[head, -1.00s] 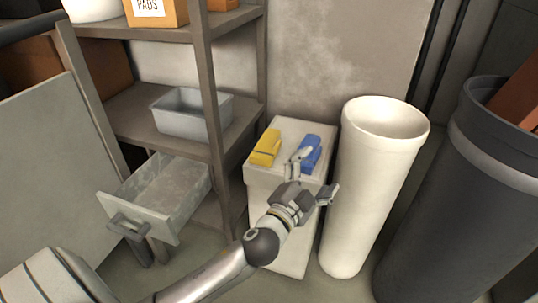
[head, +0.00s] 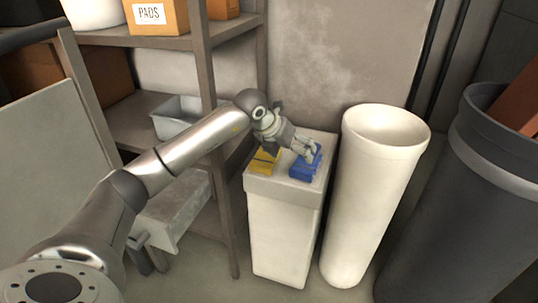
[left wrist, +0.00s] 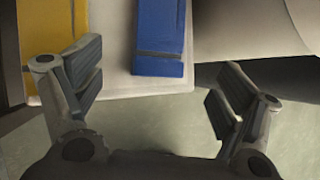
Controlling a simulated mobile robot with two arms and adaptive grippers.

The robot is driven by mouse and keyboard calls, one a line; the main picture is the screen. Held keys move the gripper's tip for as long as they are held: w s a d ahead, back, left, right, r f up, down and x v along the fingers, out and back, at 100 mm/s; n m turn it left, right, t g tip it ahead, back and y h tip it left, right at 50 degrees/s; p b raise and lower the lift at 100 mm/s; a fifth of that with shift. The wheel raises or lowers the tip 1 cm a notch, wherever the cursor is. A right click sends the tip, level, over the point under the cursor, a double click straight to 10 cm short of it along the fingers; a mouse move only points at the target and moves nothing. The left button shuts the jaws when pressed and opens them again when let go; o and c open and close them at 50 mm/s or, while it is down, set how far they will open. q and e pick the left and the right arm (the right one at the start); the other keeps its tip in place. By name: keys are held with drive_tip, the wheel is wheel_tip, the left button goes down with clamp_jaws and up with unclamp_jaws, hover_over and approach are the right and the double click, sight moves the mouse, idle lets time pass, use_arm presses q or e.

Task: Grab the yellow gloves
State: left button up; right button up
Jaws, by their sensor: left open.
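The yellow gloves (head: 264,161) lie on top of a pale box (head: 285,190), at its left, partly covered by my arm in the head view. In the left wrist view the yellow gloves (left wrist: 42,50) are cut off at the upper left. The blue gloves (head: 306,168) lie to their right on the same top, and show at the top middle of the left wrist view (left wrist: 160,40). My left gripper (head: 308,152) is open and empty over the top, closer to the blue gloves. My right gripper is not in view.
A tall white bin (head: 383,150) stands just right of the box, with a dark bin (head: 470,200) further right. A wall is behind.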

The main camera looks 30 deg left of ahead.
sight(264, 157)
use_arm(q)
drive_tip(key=a+y, duration=0.1)
drive_tip(key=a, duration=0.2)
drive_tip(key=a+r+n+y, duration=0.1)
drive_tip(key=a, duration=0.2)
drive_tip(key=s+a+r+g+y, duration=0.1)
drive_tip(key=a, duration=0.2)
drive_tip(key=shift+a+n, duration=0.3)
drive_tip(key=shift+a+f+y, duration=0.2)
drive_tip(key=shift+y, duration=0.1)
drive_tip(key=b+x, duration=0.1)
drive_tip(key=x, duration=0.3)
drive_tip(key=shift+w+f, duration=0.2)
drive_tip(key=b+x, duration=0.1)
drive_tip(key=x, duration=0.4)
drive_tip(key=shift+w+d+b, duration=0.15)
drive_tip(key=shift+b, duration=0.15)
drive_tip(key=shift+w+f, duration=0.15)
drive_tip(key=shift+f, duration=0.05)
drive_tip(key=c, duration=1.2)
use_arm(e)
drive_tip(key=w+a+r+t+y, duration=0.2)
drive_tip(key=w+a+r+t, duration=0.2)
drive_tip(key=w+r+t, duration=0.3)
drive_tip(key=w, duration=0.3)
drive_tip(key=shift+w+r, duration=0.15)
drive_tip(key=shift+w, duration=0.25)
use_arm(q)
drive_tip(key=shift+r, duration=0.1)
